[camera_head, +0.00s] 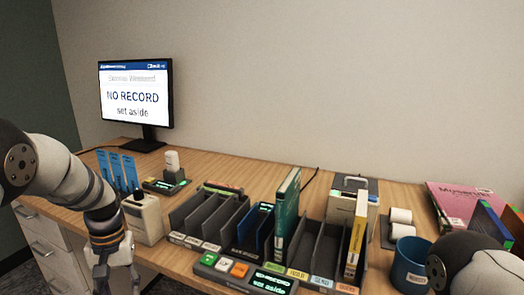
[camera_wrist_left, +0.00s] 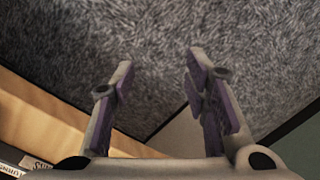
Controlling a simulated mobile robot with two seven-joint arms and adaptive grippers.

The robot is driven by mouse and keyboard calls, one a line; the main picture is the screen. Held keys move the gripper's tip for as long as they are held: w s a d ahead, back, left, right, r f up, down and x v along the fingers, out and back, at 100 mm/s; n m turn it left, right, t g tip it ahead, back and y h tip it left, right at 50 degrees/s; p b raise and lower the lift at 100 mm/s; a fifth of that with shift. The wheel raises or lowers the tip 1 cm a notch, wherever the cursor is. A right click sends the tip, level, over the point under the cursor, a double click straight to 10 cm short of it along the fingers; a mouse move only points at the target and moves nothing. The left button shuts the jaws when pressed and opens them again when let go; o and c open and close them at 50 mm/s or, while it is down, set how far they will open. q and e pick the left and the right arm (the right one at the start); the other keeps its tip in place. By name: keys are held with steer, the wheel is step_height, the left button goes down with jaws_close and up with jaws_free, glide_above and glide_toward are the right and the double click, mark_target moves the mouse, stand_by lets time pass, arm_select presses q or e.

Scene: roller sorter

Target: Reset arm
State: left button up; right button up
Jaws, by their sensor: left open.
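My left arm comes in from the left in the head view. Its gripper (camera_head: 118,280) hangs pointing down in front of the desk's left front edge. In the left wrist view the gripper's two fingers (camera_wrist_left: 160,95) are apart with nothing between them. Grey carpet and a strip of the wooden desk front lie beyond them. Part of my right arm shows at the lower right of the head view, but its gripper is out of the picture.
The desk (camera_head: 265,175) holds a monitor (camera_head: 137,92) reading "NO RECORD set aside", a row of dark sorter slots (camera_head: 305,245) with upright books, a button panel (camera_head: 240,275), a beige box (camera_head: 145,217), a blue mug (camera_head: 410,268) and a pink book (camera_head: 455,203). Drawers (camera_head: 45,240) stand below left.

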arm_select(q)
steer(key=s+d+f+m+g, duration=0.1)
steer(key=s+d+f, duration=0.1)
steer(key=s+f, duration=0.7)
steer(key=s+d+f+m, duration=0.1)
steer(key=s+d+f, duration=0.1)
steer(key=s+f, duration=0.75)
steer(key=s+d+r, duration=0.2)
steer(key=s, duration=1)
steer(key=s+d+r+m, duration=0.1)
steer(key=s+d+r, duration=0.1)
steer(key=s, duration=1)
steer(key=shift+d+g, duration=0.3)
